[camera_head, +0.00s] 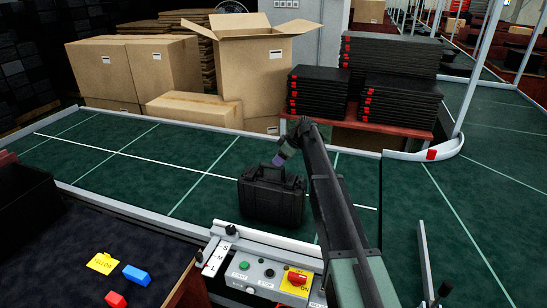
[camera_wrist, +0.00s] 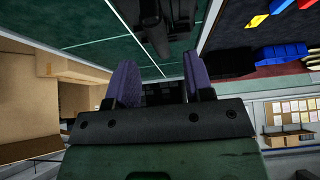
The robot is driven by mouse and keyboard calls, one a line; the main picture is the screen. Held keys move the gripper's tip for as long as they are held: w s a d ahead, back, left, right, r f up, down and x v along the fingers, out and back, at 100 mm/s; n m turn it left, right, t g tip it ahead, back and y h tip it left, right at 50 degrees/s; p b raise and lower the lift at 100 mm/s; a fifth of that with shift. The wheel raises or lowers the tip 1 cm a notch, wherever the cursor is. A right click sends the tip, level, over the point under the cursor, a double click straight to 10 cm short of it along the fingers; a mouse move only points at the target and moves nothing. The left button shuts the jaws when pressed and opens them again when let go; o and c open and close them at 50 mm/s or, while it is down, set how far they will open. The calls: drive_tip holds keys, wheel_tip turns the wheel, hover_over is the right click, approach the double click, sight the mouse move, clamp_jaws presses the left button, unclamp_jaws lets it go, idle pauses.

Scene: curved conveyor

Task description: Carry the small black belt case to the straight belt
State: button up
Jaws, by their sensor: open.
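The small black belt case (camera_head: 270,198) stands upright on the green belt in the head view, its handle on top. In the wrist view the case (camera_wrist: 150,25) shows at the top edge, partly cut off. My gripper (camera_head: 281,158) has purple fingers and is just above and behind the case's handle in the head view. In the wrist view my gripper (camera_wrist: 160,80) is open, with nothing between its fingers. A straight green belt stretch (camera_head: 120,165) with white lines runs to the left. My arm hides the belt just right of the case.
A control panel (camera_head: 268,272) with buttons stands in front of the case. Cardboard boxes (camera_head: 115,70) and stacked black trays (camera_head: 390,85) line the far side. A white guard rail (camera_head: 445,152) bends at right. The belt left of the case is clear.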

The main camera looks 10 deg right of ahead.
drive_tip(key=p+v, duration=0.3)
drive_tip(key=v, duration=0.3)
drive_tip(key=shift+a, duration=0.1)
drive_tip(key=s+a+f+m+g+h, duration=0.1)
drive_tip(key=s+a+m+g+h, duration=0.35)
drive_tip(key=s, duration=1.75)
drive_tip(key=s+a+f+m+t+h, duration=0.15)
drive_tip(key=s+m, duration=0.65)
drive_tip(key=s, duration=1.3)
wheel_tip(320, 180, down, 7)
drive_tip(key=b, duration=0.6)
drive_tip(key=shift+d, duration=0.2)
drive_tip(key=shift+r, duration=0.15)
